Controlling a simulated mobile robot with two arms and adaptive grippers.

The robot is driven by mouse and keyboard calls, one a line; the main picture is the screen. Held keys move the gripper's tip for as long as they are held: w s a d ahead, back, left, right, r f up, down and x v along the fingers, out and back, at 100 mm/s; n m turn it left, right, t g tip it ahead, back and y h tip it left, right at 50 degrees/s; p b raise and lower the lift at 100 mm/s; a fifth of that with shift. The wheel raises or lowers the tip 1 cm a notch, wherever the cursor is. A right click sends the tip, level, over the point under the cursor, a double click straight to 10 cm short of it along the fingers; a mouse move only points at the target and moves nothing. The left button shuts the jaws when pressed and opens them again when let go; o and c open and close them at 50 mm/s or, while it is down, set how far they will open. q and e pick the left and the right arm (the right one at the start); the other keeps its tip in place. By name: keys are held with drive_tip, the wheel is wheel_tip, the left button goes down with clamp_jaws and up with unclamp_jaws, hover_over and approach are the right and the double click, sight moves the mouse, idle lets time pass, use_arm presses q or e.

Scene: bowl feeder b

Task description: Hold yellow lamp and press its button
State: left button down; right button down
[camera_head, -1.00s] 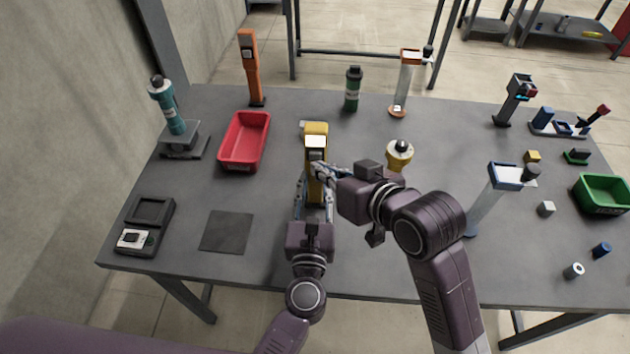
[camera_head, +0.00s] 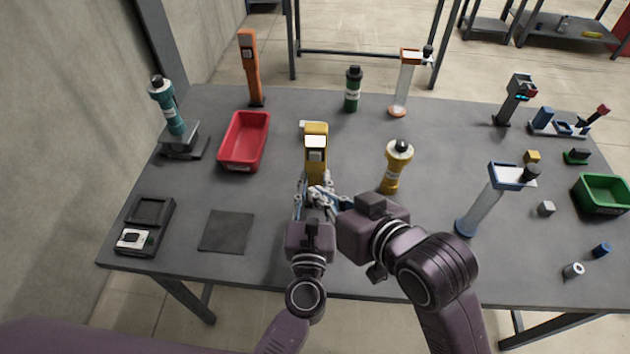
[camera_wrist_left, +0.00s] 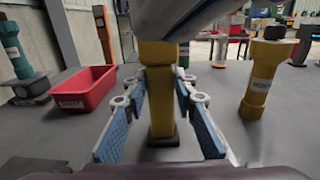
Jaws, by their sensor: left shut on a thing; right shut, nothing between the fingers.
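The yellow lamp (camera_head: 316,166) stands upright near the table's middle, with a white square on its head facing me. My left gripper (camera_head: 315,200) is shut on its lower body from the near side. In the left wrist view the blue-padded fingers lie on both sides of the yellow post (camera_wrist_left: 160,100), whose dark foot is at the table. My right gripper (camera_head: 320,192) is shut and empty, close in front of the lamp, below the white square. It overlaps the left fingers in the head view. A blurred grey part covers the lamp's top in the left wrist view.
A yellow cylinder with a dark cap (camera_head: 393,172) stands right of the lamp. A red bin (camera_head: 225,158) is at the left, and a blue-topped post (camera_head: 480,210) is at the right. A dark mat (camera_head: 227,232) lies flat at the front left.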

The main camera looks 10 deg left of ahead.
use_arm(q)
drive_tip(key=shift+f, duration=0.1)
drive_tip(key=c, duration=1.5)
unclamp_jaws()
drive_tip(key=s+b, duration=0.2)
drive_tip(key=s, duration=1.8)
drive_tip(key=shift+d, duration=0.45)
